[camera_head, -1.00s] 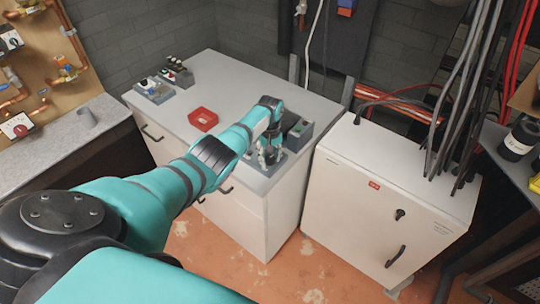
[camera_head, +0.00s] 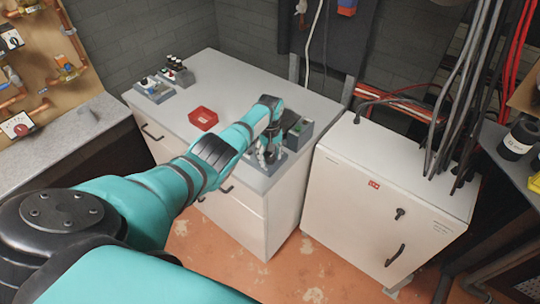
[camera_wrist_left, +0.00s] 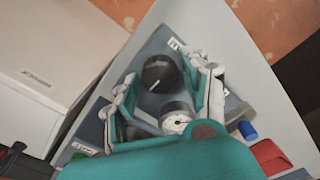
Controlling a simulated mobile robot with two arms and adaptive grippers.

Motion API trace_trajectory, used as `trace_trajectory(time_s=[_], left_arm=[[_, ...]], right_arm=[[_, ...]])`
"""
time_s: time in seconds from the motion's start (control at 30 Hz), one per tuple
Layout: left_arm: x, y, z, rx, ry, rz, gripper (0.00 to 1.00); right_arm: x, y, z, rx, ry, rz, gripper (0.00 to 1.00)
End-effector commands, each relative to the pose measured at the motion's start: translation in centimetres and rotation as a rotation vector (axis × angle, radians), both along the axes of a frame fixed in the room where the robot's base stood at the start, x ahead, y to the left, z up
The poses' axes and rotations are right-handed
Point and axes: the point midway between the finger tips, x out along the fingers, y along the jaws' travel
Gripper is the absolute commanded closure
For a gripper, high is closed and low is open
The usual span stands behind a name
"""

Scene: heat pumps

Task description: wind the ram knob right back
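The ram knob (camera_wrist_left: 160,73), round and black with a white pointer line, shows in the left wrist view on a grey-blue unit. In the head view my left gripper (camera_head: 268,152) is over the grey-blue unit at the bench's front right corner, where the arm hides the knob. My right gripper is not in view.
A dark grey box (camera_head: 299,132) stands close to the right of my gripper. A white cabinet (camera_head: 385,190) stands to the right of the bench.

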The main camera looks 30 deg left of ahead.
Motion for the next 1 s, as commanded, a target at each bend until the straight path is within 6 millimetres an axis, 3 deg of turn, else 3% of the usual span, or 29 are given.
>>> trace_trajectory(time_s=[0.27,0.37,0.7,1.0], left_arm=[[0.0,0.0,1.0,-0.001,-0.001,0.000,0.53],[0.0,0.0,2.3,0.000,-0.002,-0.002,0.53],[0.0,0.0,9.4,0.001,-0.002,-0.001,0.53],[0.0,0.0,12.0,0.000,0.000,0.001,0.53]], right_arm=[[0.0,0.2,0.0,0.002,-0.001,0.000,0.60],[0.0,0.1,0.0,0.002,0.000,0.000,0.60],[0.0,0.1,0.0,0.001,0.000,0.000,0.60],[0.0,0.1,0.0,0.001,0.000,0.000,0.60]])
